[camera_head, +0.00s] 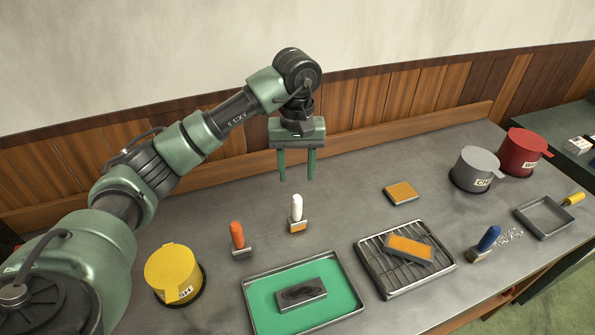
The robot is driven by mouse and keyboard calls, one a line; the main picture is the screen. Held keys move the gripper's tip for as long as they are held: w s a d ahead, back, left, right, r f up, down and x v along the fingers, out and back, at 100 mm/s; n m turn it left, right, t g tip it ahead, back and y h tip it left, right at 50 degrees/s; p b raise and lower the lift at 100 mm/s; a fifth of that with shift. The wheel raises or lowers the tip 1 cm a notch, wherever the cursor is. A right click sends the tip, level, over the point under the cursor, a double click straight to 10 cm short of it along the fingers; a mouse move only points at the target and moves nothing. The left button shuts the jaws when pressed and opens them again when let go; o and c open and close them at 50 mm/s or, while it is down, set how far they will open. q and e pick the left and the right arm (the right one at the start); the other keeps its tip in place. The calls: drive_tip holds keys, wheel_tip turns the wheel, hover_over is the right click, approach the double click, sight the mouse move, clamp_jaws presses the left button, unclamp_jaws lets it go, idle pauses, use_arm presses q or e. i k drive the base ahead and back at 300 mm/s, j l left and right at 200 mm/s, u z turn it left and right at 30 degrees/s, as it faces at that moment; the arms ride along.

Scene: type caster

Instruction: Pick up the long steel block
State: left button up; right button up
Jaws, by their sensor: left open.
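A long steel-grey block (301,294) with a dark patch on top lies in the green-floored tray (249,310) at the front. Another long block (408,249), grey-sided with an orange top, lies on a wire rack tray (374,271) to its right. I cannot tell for certain which one is the long steel block. My left gripper (298,180) points down with its two fingers apart. It is open and empty, above the back of the table and well away from both blocks. My right gripper is not in view.
A short orange-topped block (401,193) lies behind the rack. Tools with white (297,210), orange (238,235) and blue (488,240) handles stand on the table. Yellow (172,272), grey (475,168) and red (523,152) pots flank them. An empty tray (541,229) sits at right.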

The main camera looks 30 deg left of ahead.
sight(418, 250)
drive_tip(key=k+l, duration=0.5)
drive_tip(key=k, duration=0.2)
drive_tip(key=k+l, duration=0.5)
drive_tip(key=k, duration=0.15)
